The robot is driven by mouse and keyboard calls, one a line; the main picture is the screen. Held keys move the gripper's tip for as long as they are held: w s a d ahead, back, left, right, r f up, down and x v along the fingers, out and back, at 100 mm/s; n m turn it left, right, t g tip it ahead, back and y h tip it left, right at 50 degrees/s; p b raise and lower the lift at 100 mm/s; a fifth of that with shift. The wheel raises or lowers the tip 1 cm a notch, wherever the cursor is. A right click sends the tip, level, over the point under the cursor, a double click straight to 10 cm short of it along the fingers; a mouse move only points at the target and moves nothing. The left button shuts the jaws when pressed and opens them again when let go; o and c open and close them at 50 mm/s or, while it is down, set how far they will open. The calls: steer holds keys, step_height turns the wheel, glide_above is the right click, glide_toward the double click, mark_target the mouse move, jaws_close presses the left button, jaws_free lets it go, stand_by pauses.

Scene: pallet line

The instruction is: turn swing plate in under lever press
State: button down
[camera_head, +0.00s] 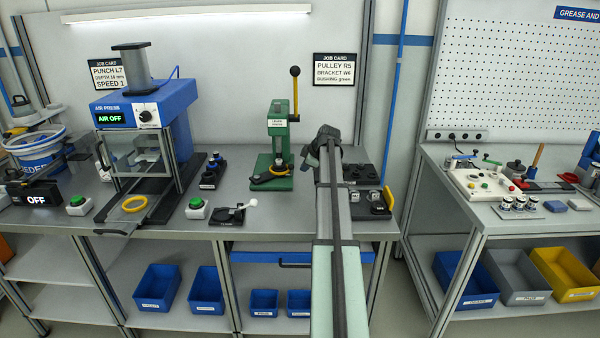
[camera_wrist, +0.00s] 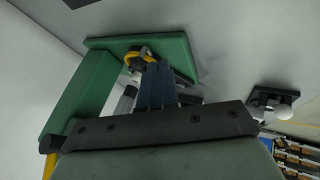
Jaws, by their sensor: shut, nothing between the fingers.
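The green lever press (camera_head: 279,130) stands on the bench left of my arm. In the wrist view the press column (camera_wrist: 75,110) is at the left, and the plate (camera_wrist: 182,76) and ring (camera_wrist: 131,58) show beyond my fingers. My gripper (camera_head: 308,160) is just right of the press; its fingers (camera_wrist: 157,68) are shut and empty, overlapping the plate in view. Contact cannot be told; the fingers partly hide the plate.
The air press (camera_head: 170,100) stands to the left, with a green button (camera_head: 197,208) and a small black fixture (camera_head: 236,212) at the front edge. Black holders (camera_head: 362,175) stand right of my arm.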

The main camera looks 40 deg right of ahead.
steer(key=shift+v, duration=1.05)
steer(key=shift+d, duration=0.1)
